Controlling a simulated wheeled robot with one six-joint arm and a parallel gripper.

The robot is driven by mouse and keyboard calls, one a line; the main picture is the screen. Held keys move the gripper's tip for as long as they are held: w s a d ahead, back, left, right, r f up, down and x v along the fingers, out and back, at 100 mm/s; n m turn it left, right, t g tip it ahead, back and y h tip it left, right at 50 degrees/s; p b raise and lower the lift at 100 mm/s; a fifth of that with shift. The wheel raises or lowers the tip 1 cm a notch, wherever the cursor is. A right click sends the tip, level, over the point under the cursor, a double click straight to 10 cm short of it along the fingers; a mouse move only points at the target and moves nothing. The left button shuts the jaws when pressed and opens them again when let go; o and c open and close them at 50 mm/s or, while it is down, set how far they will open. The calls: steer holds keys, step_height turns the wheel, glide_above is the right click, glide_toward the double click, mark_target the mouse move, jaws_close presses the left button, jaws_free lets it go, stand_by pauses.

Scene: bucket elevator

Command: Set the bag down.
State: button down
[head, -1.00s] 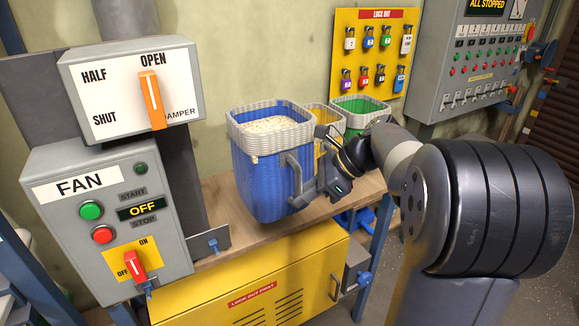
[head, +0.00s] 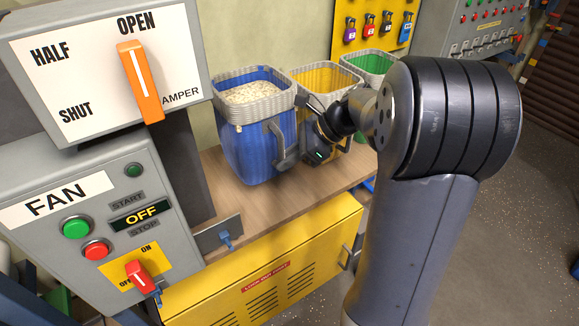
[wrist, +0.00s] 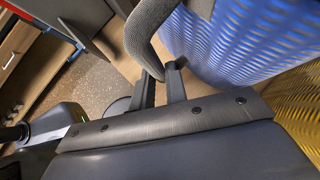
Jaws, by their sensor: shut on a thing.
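The blue bag (head: 255,150) with a grey woven rim is upright at the left end of the wooden bench, filled with pale grains (head: 254,93). My gripper (head: 288,158) is shut on the bag's grey handle, on its right side. In the wrist view, the two fingers (wrist: 172,80) meet at the grey handle (wrist: 150,35), with the blue mesh wall (wrist: 235,45) beside it. The bag's base is at or just above the bench top (head: 225,190); I cannot tell if it touches.
A yellow bag (head: 325,78) and a green bag (head: 375,64) stand to the right on the bench. The fan box (head: 60,180) and damper panel (head: 80,60) stand close on the left. A yellow cabinet (head: 310,245) is under the bench.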

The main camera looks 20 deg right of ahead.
steer(key=shift+f, duration=1.95)
steer(key=c, duration=1.4)
jaws_free()
steer(key=shift+d, duration=0.1)
steer(key=v, duration=1.2)
steer(key=shift+b, duration=0.35)
steer(key=shift+s, duration=0.1)
